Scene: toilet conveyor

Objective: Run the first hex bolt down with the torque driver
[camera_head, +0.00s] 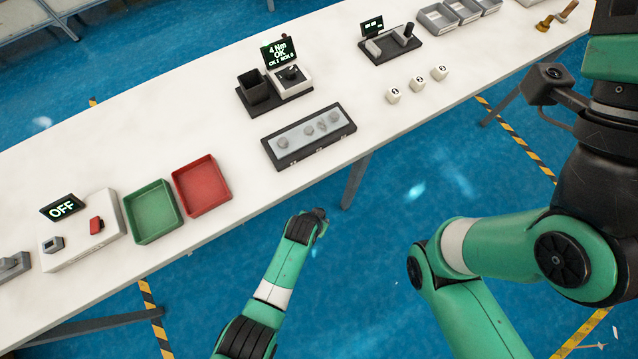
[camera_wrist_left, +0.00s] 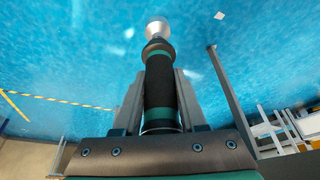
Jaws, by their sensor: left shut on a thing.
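My left gripper (camera_wrist_left: 160,94) is shut on the torque driver (camera_wrist_left: 160,72), which has a black grip, teal rings and a silver end pointing away from the wrist. In the head view my left wrist (camera_head: 314,219) is over the floor, just off the table's front edge; the driver cannot be made out there. A dark fixture (camera_head: 309,158) holds a pale plate (camera_head: 296,133) with several grey round pieces, too small to tell which is the first hex bolt. Behind it, a display (camera_head: 279,51) reads "4 Nm OK", with "OK 2 NOK 0" below. My right gripper is out of view.
A black square holder (camera_head: 254,87) stands beside the display's white block. Green (camera_head: 152,211) and red (camera_head: 202,185) trays lie left, near a panel reading OFF (camera_head: 62,207). Several white cubes (camera_head: 417,83) sit right of the fixture. The white table (camera_head: 130,125) is clear behind the trays.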

